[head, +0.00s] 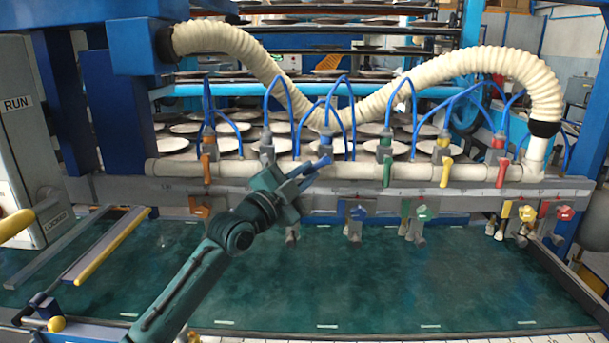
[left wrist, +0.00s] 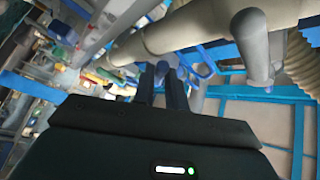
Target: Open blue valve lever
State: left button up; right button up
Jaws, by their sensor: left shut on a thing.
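The blue valve lever (head: 323,160) sits on the white horizontal pipe (head: 345,170), below a valve with a blue collar (head: 326,138). My left gripper (head: 308,170) reaches up from the lower left and is shut on the blue lever. The fingers partly cover the lever, so its exact angle is hard to tell. In the left wrist view the fingers (left wrist: 172,80) are close together, near the white pipe (left wrist: 190,28), with blue parts around their tips. My right gripper is not in view.
Orange (head: 206,168), green (head: 387,170), yellow (head: 446,172) and red (head: 502,173) levers hang along the same pipe. A ribbed cream hose (head: 450,68) and thin blue tubes arch above. Below, coloured valves hang under a grey rail over a green panel (head: 400,285).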

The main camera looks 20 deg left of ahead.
pick_arm(q)
grip_shut()
jog(key=shift+f, duration=0.1)
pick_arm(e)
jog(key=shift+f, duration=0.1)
